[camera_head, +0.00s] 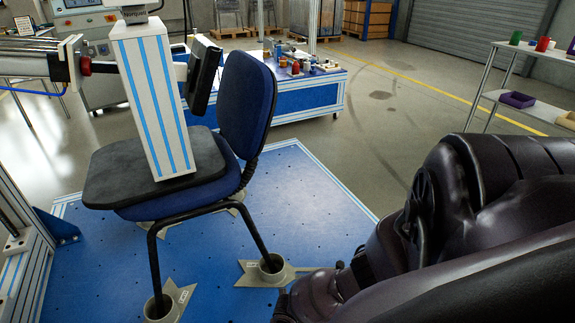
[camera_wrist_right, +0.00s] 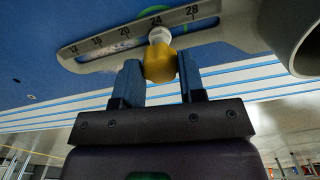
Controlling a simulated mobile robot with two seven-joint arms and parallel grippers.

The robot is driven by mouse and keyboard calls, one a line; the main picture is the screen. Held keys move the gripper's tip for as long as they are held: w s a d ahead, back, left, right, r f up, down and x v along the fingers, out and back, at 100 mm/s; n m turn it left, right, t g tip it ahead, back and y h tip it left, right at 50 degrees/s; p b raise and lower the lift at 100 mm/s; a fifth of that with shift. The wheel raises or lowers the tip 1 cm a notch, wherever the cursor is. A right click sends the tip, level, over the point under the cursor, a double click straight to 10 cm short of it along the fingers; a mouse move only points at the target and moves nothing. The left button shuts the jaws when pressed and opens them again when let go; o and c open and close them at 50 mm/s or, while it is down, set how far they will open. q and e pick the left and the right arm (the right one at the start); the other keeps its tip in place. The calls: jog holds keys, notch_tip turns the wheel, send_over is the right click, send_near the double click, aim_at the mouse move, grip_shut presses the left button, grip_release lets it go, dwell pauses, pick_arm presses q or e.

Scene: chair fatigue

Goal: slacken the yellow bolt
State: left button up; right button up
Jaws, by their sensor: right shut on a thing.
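The yellow bolt (camera_wrist_right: 160,64) shows in the right wrist view, at a slotted grey scale plate (camera_wrist_right: 105,44) with printed numbers, close to the 24 mark. My right gripper (camera_wrist_right: 160,82) has its two blue-grey fingers on either side of the bolt and is shut on it. A pale round part sits between the bolt and the slot. In the head view my dark right arm fills the lower right, and the bolt and fingertips cannot be made out there. My left gripper is not in view.
A blue chair (camera_head: 246,105) stands on a blue platform (camera_head: 330,205), its front legs in grey cup holders (camera_head: 262,272). A white and blue column (camera_head: 150,95) presses on its seat. A grey cylindrical part (camera_wrist_right: 302,40) is close to the bolt's right. A shelf (camera_head: 490,85) stands at right.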

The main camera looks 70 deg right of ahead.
jog(key=n, duration=0.3)
jog(key=o, duration=0.9)
jog(key=shift+o, duration=0.2)
jog(key=m, duration=0.3)
jog(key=shift+m, duration=0.3)
jog(key=m, duration=0.4)
